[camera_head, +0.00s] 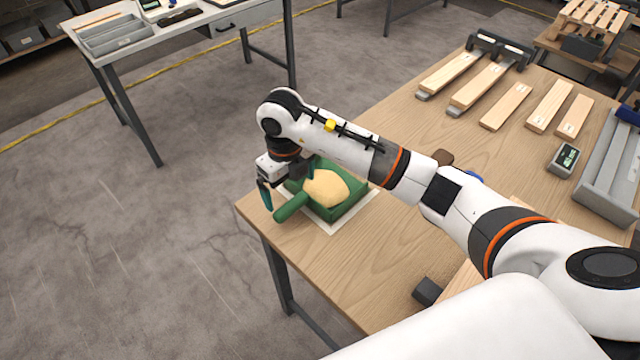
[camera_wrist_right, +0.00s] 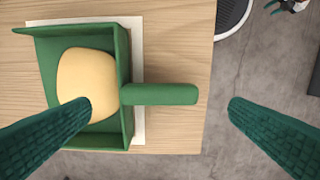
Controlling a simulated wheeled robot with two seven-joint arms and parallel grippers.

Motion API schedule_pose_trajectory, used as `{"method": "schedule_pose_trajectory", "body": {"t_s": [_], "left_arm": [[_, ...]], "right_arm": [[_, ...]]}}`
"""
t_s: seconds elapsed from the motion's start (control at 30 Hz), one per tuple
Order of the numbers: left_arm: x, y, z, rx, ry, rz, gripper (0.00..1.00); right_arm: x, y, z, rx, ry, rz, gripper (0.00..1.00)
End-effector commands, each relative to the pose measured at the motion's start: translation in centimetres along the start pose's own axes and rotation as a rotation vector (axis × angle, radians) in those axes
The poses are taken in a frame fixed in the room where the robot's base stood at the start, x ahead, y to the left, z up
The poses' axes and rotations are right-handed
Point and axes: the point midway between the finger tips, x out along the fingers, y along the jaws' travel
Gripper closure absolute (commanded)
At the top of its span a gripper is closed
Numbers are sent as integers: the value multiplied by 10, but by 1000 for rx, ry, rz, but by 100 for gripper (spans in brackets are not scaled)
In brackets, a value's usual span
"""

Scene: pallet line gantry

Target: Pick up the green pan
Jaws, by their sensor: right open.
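The green pan (camera_head: 350,208) is a square dustpan-like tray with a short handle, lying on a white sheet (camera_head: 333,228) near the table's left corner. It holds a pale yellow mound (camera_head: 325,188). In the right wrist view the pan (camera_wrist_right: 124,75) lies below the fingers, and its handle (camera_wrist_right: 160,94) points right into the gap between them. My right gripper (camera_head: 280,192) is at the handle side of the pan. In the wrist view its two green ribbed fingers (camera_wrist_right: 160,112) are wide apart with nothing between their tips that I can see gripped. My left gripper is not in view.
The wooden table (camera_head: 420,240) carries several wooden boards (camera_head: 507,106), a small device with a display (camera_head: 565,159) and a grey tray (camera_head: 607,165) toward the right. A dark block (camera_head: 428,291) is near the front edge. Another bench (camera_head: 150,45) stands apart at upper left. Floor lies left of the table.

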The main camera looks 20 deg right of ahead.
Motion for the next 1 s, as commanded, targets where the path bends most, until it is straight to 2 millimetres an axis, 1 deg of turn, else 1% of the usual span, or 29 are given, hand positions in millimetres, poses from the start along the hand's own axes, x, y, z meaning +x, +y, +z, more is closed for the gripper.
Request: {"method": "schedule_pose_trajectory", "body": {"t_s": [0.07,0.17,0.27,0.4,0.5,0.6,0.8,0.87,1.0], "left_arm": [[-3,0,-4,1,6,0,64],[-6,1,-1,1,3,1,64],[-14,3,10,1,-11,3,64],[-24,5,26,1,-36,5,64],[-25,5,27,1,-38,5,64],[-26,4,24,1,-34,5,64],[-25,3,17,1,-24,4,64],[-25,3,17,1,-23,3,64],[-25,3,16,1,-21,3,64]], "right_arm": [[6,0,0,1,-2,0,0],[12,-1,0,0,-1,-2,0],[22,-2,0,0,-4,-3,0],[45,-2,-1,1,-4,-3,0],[57,-1,-1,1,-3,-2,0],[62,-1,-2,0,0,-1,0],[62,-1,-2,0,0,-1,0],[62,-1,-2,0,0,-1,10],[62,-1,-2,0,0,-1,33]]}}
